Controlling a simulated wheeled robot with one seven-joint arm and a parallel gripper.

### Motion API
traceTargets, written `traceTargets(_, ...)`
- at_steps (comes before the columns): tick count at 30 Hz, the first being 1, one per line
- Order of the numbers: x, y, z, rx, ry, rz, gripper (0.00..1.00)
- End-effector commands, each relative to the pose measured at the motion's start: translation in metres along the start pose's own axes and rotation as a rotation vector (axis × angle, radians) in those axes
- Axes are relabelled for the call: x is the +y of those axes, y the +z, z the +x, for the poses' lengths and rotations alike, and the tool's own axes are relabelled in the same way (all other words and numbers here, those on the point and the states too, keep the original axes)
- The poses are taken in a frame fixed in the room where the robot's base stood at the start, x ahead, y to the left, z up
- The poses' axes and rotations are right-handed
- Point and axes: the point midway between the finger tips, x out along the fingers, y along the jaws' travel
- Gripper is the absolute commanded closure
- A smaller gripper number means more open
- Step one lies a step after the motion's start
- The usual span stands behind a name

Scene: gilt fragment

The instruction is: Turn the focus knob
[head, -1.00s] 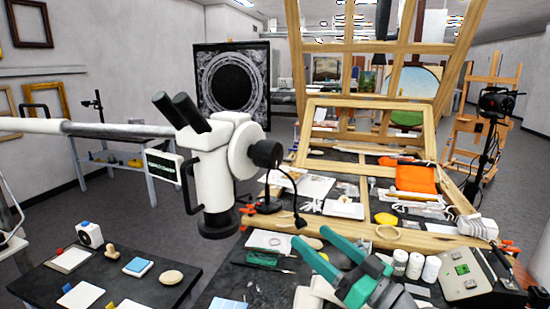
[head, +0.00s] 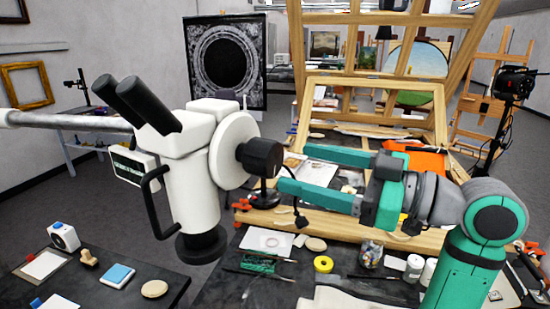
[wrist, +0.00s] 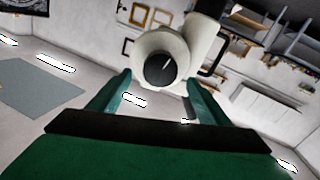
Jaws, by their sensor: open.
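The black focus knob (head: 262,157) sticks out from the round white disc on the right side of the white microscope (head: 190,180). In the wrist view the knob (wrist: 162,69) faces me, with a pale line on its face, and the microscope body (wrist: 200,42) is behind it. My green gripper (head: 283,171) points left at the knob from its right. In the wrist view my gripper (wrist: 155,90) is open, with one finger on each side below the knob. Nothing is between the fingers' near parts. I cannot tell whether a fingertip touches the knob.
A pale boom (head: 60,120) carries the microscope from the left. A thin black lamp neck (head: 298,208) hangs below my gripper. A wooden frame (head: 440,125) stands behind my arm.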

Motion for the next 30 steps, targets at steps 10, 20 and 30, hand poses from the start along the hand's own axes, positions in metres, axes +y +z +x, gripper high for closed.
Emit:
traceTargets(10,0.001,0.000,0.054,0.000,0.003,0.002,0.29)
traceTargets(20,0.002,0.000,0.068,0.000,0.007,0.001,0.29)
traceTargets(30,0.002,0.000,0.068,0.000,0.007,0.001,0.70)
